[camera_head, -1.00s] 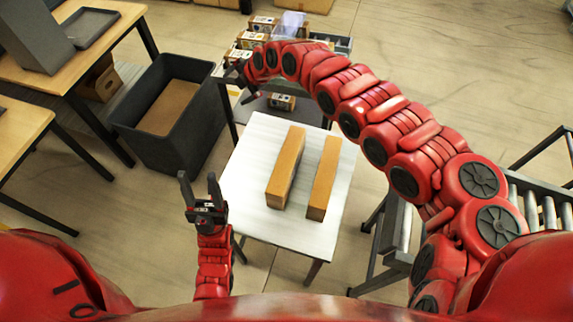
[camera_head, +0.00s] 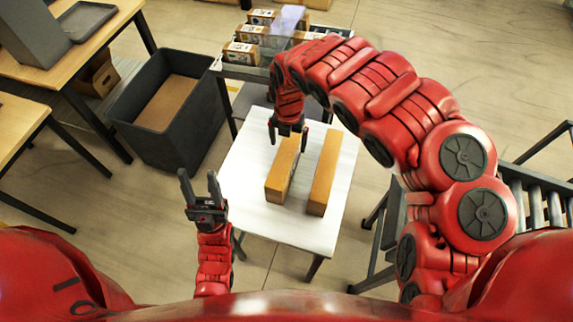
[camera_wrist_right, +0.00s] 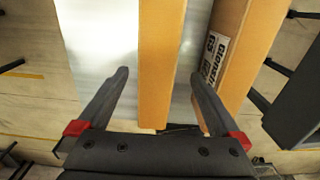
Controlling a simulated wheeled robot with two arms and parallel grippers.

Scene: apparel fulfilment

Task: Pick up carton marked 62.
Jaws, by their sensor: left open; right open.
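Two long brown cartons lie side by side on a white table (camera_head: 240,190): a left carton (camera_head: 282,178) and a right carton (camera_head: 324,175). No number is readable on them in the head view. My right gripper (camera_head: 288,137) points down, open, above the far end of the left carton. In the right wrist view its open fingers (camera_wrist_right: 160,100) spread on either side of a plain carton face (camera_wrist_right: 160,60). Another carton beside it carries a white label (camera_wrist_right: 213,60) whose number I cannot read surely. My left gripper (camera_head: 202,193) is open and empty, left of the table.
A dark grey bin (camera_head: 125,105) stands left of the table. A rack (camera_head: 245,73) with several small boxes is behind it. A roller conveyor (camera_head: 535,205) is at the right. Wooden tables (camera_head: 25,75) stand at the far left.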

